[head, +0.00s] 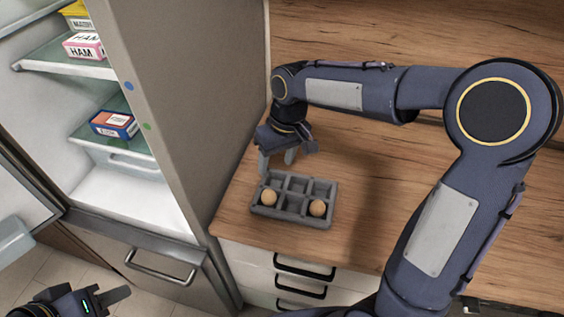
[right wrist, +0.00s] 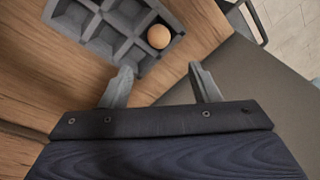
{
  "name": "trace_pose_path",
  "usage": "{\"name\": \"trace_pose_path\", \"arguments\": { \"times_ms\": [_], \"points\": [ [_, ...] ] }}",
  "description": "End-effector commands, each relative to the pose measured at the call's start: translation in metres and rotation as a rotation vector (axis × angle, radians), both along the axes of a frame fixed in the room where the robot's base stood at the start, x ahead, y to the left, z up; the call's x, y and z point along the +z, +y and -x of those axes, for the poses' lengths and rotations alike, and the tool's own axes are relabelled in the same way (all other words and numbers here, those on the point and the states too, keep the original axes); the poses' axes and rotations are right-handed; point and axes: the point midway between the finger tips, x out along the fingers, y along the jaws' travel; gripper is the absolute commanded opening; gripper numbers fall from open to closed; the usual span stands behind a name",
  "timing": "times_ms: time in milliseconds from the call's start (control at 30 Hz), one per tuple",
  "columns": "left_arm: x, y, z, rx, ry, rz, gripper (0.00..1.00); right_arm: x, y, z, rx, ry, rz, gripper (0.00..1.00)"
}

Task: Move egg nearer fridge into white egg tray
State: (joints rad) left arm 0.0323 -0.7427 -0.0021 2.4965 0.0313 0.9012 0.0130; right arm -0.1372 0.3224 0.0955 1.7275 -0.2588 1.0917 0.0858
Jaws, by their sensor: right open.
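A dark grey egg tray (head: 292,216) with several square compartments sits on the wooden counter beside the fridge (head: 180,110). It holds two brown eggs: the egg nearer the fridge (head: 269,198) in a left front compartment, and another egg (head: 317,208) at the right front. My right gripper (head: 277,164) is open and empty, above the tray's back left edge. In the right wrist view one egg (right wrist: 158,37) lies in the tray (right wrist: 100,40) ahead of the spread fingers (right wrist: 163,86). My left gripper (head: 118,296) is low at the left; its jaws are unclear. I cannot make out a white egg tray.
The fridge stands open, with ham packs (head: 84,46) and a blue-red box (head: 114,124) on its shelves. A pale door bin (head: 14,240) shows at far left. Drawers (head: 290,275) lie below the counter. The counter right of the tray is clear beneath my right arm.

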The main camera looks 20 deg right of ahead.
Motion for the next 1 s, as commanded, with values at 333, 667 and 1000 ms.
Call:
{"name": "trace_pose_path", "arguments": {
  "times_ms": [333, 667, 1000],
  "points": [
    [0.000, 0.000, 0.000, 0.000, 0.000, 0.000, 0.36, 0.026, -0.026, 0.038, -0.071, -0.056, -0.042, 0.56],
    [0.000, 0.000, 0.000, 0.000, 0.000, 0.000, 0.36, 0.036, -0.059, 0.170, -0.310, -0.246, -0.207, 0.56],
    [0.000, 0.000, 0.000, 0.000, 0.000, 0.000, 0.36, 0.017, -0.053, 0.213, -0.406, -0.334, -0.283, 0.56]
  ]
}}
